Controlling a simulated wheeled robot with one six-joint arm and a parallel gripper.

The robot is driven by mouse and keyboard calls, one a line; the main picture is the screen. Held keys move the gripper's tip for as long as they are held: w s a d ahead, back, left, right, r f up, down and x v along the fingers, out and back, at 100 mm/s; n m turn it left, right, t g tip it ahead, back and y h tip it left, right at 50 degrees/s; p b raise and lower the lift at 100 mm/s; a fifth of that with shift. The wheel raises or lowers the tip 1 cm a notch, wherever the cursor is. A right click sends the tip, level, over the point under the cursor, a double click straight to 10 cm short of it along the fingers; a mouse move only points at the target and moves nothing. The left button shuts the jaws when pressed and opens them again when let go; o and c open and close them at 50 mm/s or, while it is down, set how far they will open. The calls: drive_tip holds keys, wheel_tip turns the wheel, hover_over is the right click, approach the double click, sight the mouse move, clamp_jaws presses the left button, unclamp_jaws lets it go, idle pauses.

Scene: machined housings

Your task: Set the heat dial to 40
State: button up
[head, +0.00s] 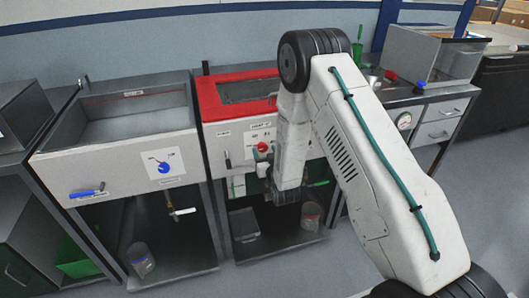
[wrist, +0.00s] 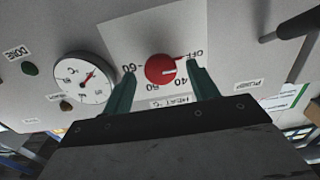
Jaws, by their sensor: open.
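The heat dial (wrist: 160,69) is a round red knob on a pale plate, seen upside down in the wrist view. Its red pointer is turned toward the OFF mark. The marks 40, 50 and 60 stand around it, with a HEAT °C label (wrist: 168,102) beside them. My gripper (wrist: 160,67) is open, with its two green fingers on either side of the dial and gaps between them and the knob. Whether the fingertips touch the plate cannot be told. In the head view the red dial (head: 262,147) shows on the front of the red-topped unit (head: 212,98), partly behind my arm.
A round gauge (wrist: 83,78) with a red needle sits left of the dial in the wrist view. Dark and brown buttons lie near it. A dark bar handle (wrist: 290,28) juts out at the upper right. A grey unit (head: 110,157) stands to the left in the head view.

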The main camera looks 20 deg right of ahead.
drive_tip(key=shift+w, duration=0.35)
drive_tip(key=c, duration=1)
drive_tip(key=shift+m, duration=0.3)
drive_tip(key=m, duration=1.1)
